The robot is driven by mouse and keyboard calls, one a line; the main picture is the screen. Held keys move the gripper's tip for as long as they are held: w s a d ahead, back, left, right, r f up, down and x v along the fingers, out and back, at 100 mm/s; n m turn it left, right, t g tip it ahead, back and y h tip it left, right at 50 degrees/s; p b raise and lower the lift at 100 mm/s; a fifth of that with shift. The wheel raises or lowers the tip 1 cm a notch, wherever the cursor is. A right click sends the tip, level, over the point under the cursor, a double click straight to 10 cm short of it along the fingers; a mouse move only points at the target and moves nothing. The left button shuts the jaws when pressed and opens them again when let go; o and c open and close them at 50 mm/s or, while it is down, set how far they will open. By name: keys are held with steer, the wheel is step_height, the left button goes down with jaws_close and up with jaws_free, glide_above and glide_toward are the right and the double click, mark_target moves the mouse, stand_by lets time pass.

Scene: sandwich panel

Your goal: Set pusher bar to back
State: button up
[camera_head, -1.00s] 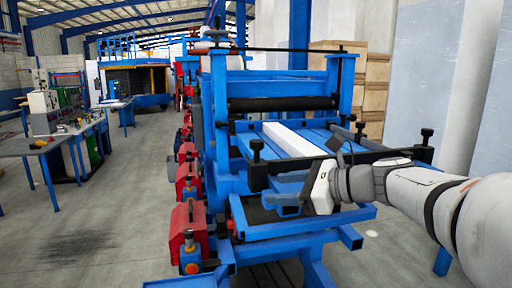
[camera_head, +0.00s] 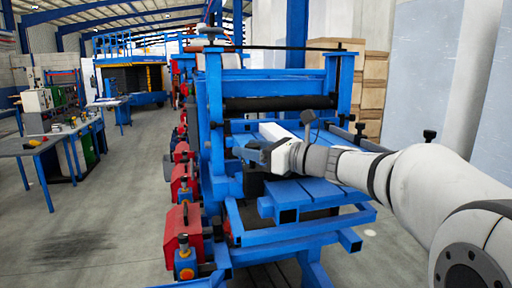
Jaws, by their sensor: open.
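My gripper (camera_head: 249,151) is open, pointing left at the left side of the blue machine's bed. Its fingers are small and partly blend with the blue frame behind, so I cannot tell whether they touch anything. A dark crossbar, which may be the pusher bar, is mostly hidden behind my arm and gripper; a black knob (camera_head: 429,135) shows at its right end.
A black roller (camera_head: 278,104) spans the machine behind the bed. Red boxes (camera_head: 184,235) line its left side. A blue lower frame (camera_head: 290,232) juts out in front. Wooden crates (camera_head: 360,85) stand at the back right. The floor (camera_head: 110,220) on the left is clear.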

steer(key=shift+c, duration=0.5)
jaws_close()
